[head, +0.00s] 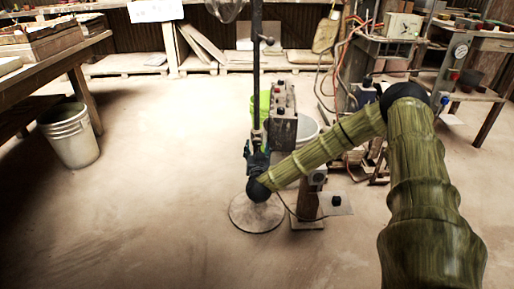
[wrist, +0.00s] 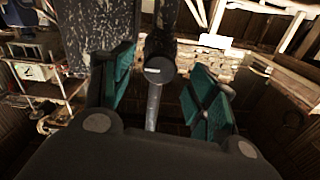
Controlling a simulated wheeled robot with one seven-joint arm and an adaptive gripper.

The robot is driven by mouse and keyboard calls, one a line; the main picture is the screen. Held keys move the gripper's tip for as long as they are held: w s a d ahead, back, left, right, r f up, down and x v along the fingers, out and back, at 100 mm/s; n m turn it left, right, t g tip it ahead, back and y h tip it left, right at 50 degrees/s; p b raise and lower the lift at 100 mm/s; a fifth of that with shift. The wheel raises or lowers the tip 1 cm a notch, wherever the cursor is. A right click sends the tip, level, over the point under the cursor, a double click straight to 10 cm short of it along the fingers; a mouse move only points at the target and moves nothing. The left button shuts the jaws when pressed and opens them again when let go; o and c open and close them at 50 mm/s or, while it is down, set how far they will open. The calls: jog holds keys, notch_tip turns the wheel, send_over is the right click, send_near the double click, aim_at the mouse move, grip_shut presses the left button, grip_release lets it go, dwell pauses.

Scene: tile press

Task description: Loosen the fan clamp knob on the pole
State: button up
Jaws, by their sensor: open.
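The dark pole (head: 256,75) stands upright on a round base plate (head: 257,213) in the head view. Part of the fan (head: 226,8) shows beside its top, cut off by the frame. My gripper (head: 257,156) is at the lower pole, small and partly merged with it. In the wrist view my gripper (wrist: 160,92) is open, with teal finger pads on either side of a dark round knob-like part (wrist: 160,69) and its grey bar (wrist: 153,108). A gap shows between each pad and this part. I take it for the clamp knob; contact with the pads does not show.
A grey box-like machine (head: 283,112) stands close right of the pole, with a green bin (head: 263,104) behind it. A white bucket (head: 69,136) stands by the left bench.

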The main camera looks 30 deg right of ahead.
aim_at(257, 144)
jog(key=shift+b+x, duration=0.5)
jog(key=shift+x, duration=1.35)
jog(key=c, duration=1.1)
jog(key=shift+o, duration=0.2)
